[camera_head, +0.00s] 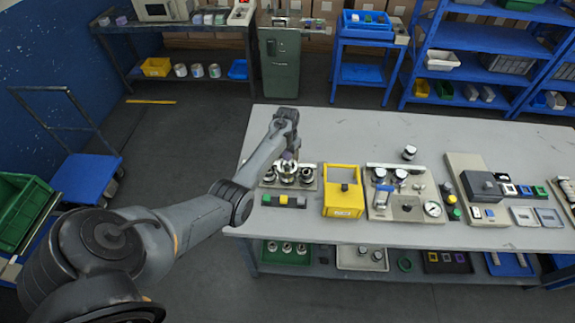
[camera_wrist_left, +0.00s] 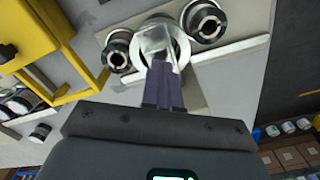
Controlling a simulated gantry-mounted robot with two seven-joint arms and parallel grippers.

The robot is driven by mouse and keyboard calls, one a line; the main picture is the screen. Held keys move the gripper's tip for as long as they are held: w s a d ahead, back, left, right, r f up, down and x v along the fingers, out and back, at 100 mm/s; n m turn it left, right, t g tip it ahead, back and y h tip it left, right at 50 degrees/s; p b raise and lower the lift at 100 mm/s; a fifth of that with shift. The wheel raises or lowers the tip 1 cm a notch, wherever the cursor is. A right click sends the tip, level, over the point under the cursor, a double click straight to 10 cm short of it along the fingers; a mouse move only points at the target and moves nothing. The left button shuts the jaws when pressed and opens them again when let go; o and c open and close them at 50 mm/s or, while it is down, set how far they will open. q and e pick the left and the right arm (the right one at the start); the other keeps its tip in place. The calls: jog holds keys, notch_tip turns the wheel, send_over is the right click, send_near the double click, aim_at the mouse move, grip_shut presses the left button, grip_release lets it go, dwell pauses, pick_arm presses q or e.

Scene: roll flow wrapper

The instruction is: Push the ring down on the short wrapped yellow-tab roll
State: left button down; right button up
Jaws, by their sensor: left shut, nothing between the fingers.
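Several small rolls with dark bodies and pale metallic rings stand on a grey plate on the table. In the left wrist view, one roll (camera_wrist_left: 117,50) is at left, one (camera_wrist_left: 205,20) is at right, and a wider pale ring (camera_wrist_left: 181,48) lies between them. My left gripper (camera_head: 288,157) is shut and points down over the middle of this group. In the left wrist view its fingers (camera_wrist_left: 161,72) are together, with their tips over the middle ring. They hide part of it, so I cannot tell whether they touch. No yellow tab can be made out. My right gripper is out of view.
A yellow frame (camera_head: 342,207) stands right of the rolls. A strip with coloured blocks (camera_head: 284,201) lies in front of them. Farther right is a fixture plate with a dial (camera_head: 432,208). The table (camera_head: 345,130) behind is mostly clear.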

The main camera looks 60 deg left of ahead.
pick_arm(q)
jog(key=shift+f, duration=0.1)
dwell(0.3)
jog(key=shift+f+b, duration=1.45)
jog(key=shift+f, duration=0.75)
jog(key=shift+r, duration=0.1)
notch_tip(320, 180, up, 9)
jog(key=p, duration=0.9)
jog(key=shift+f, duration=0.2)
